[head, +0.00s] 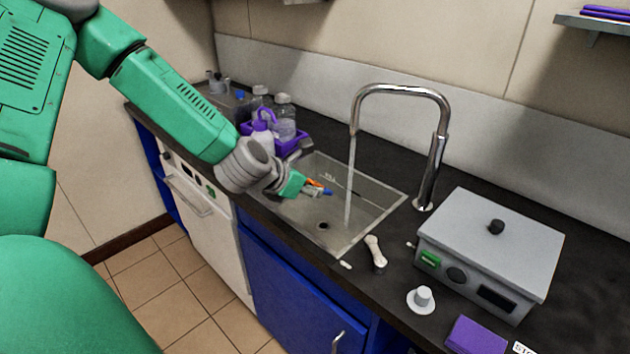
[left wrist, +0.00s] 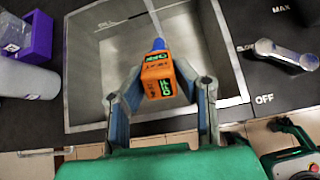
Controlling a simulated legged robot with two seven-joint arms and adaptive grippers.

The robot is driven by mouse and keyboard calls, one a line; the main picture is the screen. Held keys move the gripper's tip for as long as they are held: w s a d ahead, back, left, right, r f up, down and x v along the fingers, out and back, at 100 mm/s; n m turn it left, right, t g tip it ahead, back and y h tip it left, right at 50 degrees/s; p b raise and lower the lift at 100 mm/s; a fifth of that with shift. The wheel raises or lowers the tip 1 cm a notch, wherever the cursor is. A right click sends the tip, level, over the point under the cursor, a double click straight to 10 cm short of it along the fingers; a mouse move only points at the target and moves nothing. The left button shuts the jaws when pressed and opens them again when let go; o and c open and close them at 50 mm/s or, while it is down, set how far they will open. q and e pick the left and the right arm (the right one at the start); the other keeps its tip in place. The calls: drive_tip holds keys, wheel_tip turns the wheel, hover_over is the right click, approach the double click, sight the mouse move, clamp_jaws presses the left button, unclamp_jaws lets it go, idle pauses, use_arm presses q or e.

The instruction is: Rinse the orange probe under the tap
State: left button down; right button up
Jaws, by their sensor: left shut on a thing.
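My left gripper (head: 303,188) is over the left part of the metal sink (head: 378,214), shut on the orange probe (head: 318,185). In the left wrist view, the orange probe (left wrist: 160,74) sits between the two fingers of the left gripper (left wrist: 160,80), with its blue part (left wrist: 158,43) pointing away over the sink (left wrist: 85,55). The chrome tap (head: 437,150) is running; its water stream (head: 350,185) falls into the sink to the right of the probe. In the head view the probe's blue part is left of the stream. My right gripper is not in view.
The tap handle (head: 375,251) is at the sink's front right edge. A grey lidded box (head: 490,250) stands to the right. A purple rack (head: 290,138) with bottles stands behind the sink's left end. A white bottle (head: 262,138) is close behind my left gripper.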

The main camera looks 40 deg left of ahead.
use_arm(q)
drive_tip(key=shift+w+a+f, duration=0.1)
drive_tip(key=shift+w+a, duration=0.05)
drive_tip(key=shift+w, duration=0.65)
drive_tip(key=w+b, duration=0.2)
drive_tip(key=w, duration=0.8)
drive_tip(key=shift+w+d, duration=0.25)
drive_tip(key=shift+s, duration=0.1)
idle(2.0)
drive_tip(key=s+d+r+p, duration=0.1)
drive_tip(key=s+d+r, duration=0.1)
drive_tip(key=s, duration=0.5)
drive_tip(key=shift+d+p, duration=0.3)
drive_tip(key=shift+d, duration=0.45)
idle(0.5)
